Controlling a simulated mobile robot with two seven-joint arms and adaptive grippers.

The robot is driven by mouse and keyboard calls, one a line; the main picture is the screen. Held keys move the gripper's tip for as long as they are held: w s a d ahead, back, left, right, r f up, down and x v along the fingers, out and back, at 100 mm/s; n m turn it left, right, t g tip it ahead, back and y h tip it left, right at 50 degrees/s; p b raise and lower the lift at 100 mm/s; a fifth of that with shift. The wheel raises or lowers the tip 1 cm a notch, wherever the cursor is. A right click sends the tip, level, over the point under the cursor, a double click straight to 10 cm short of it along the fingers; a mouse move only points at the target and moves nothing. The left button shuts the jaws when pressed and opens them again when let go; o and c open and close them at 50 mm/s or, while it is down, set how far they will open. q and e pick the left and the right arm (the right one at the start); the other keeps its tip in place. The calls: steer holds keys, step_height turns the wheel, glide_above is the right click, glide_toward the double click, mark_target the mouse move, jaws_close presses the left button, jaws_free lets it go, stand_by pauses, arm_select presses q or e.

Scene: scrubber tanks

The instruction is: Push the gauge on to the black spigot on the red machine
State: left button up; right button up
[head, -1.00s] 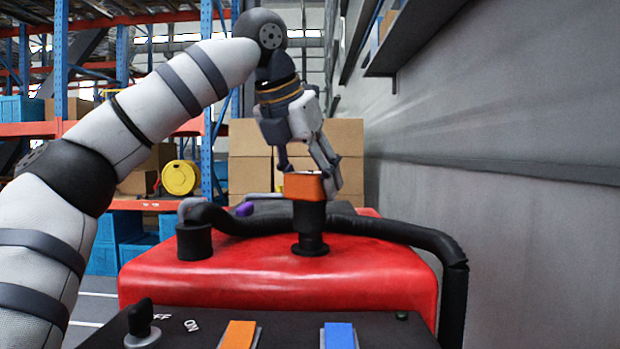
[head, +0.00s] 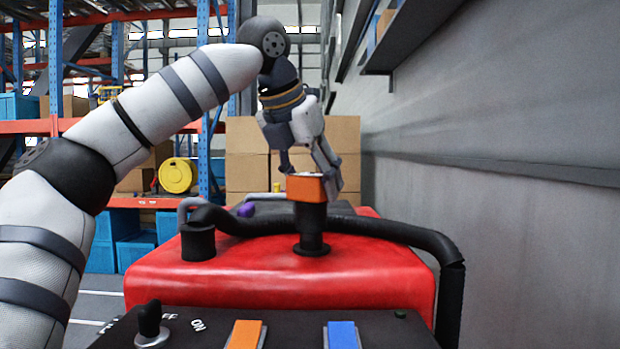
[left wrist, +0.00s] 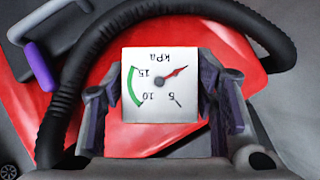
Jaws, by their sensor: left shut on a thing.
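The gauge (head: 306,188) is a small box with orange sides, and its white kPa dial (left wrist: 160,86) faces the left wrist camera. It sits in line with the top of the upright black spigot (head: 311,234) on the red machine (head: 250,275). In the head view I see no gap between them, but I cannot tell if the gauge is fully seated. My left gripper (head: 312,176) comes down from above and is shut on the gauge, with fingers at both sides of it in the left wrist view (left wrist: 163,100). My right gripper is not in view.
A thick black hose (head: 400,232) runs behind the spigot and down the machine's right side. A shorter black post (head: 198,241) stands at left. The front panel has a black knob (head: 150,320), an orange switch (head: 246,335) and a blue switch (head: 342,335). A grey wall (head: 500,130) is at right.

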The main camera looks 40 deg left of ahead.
mark_target(312, 198)
arm_select(q)
steer(key=shift+f, duration=0.45)
steer(key=shift+f, duration=1.15)
steer(key=o, duration=1.3)
steer(key=shift+o, duration=0.6)
steer(key=shift+r, duration=0.1)
step_height(312, 198, up, 8)
steer(key=shift+r, duration=0.25)
